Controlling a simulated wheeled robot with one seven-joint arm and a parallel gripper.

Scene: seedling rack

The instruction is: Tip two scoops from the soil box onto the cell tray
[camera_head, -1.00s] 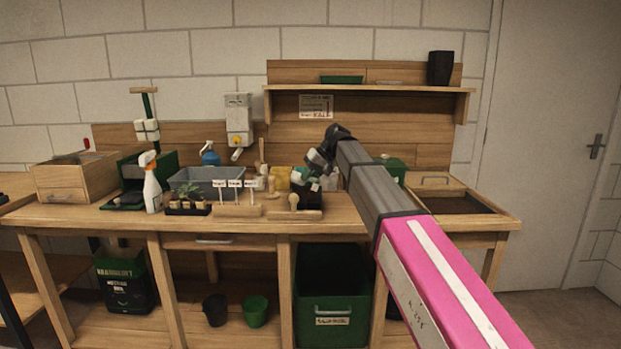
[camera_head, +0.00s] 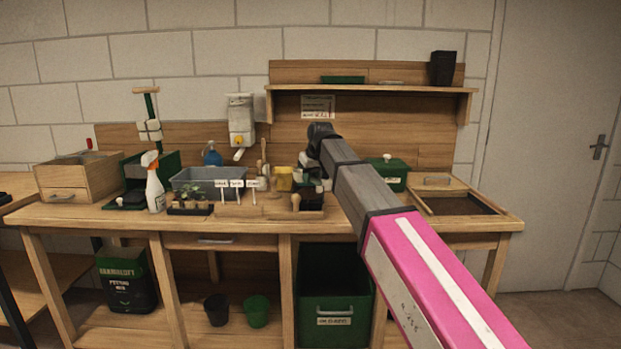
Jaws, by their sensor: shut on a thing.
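My arm reaches in from the lower right, and its far end is over the bench's middle. My gripper (camera_head: 310,178) is small there and partly hidden by my arm; what it is shut on is not clear. At the bench's right end is an open wooden box (camera_head: 424,207) with dark, soil-like fill; its lid is pushed to the back. A small black tray (camera_head: 190,212) with seedlings stands front left of centre. Another dark tray-like thing (camera_head: 311,203) lies below my gripper. I cannot tell which is the cell tray.
A grey tub (camera_head: 208,182), white labels and a spray bottle (camera_head: 155,187) crowd the bench's left half. A green lidded box (camera_head: 392,178) stands right of my arm. A shelf (camera_head: 370,88) overhangs the back. A wooden box (camera_head: 78,177) stands far left.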

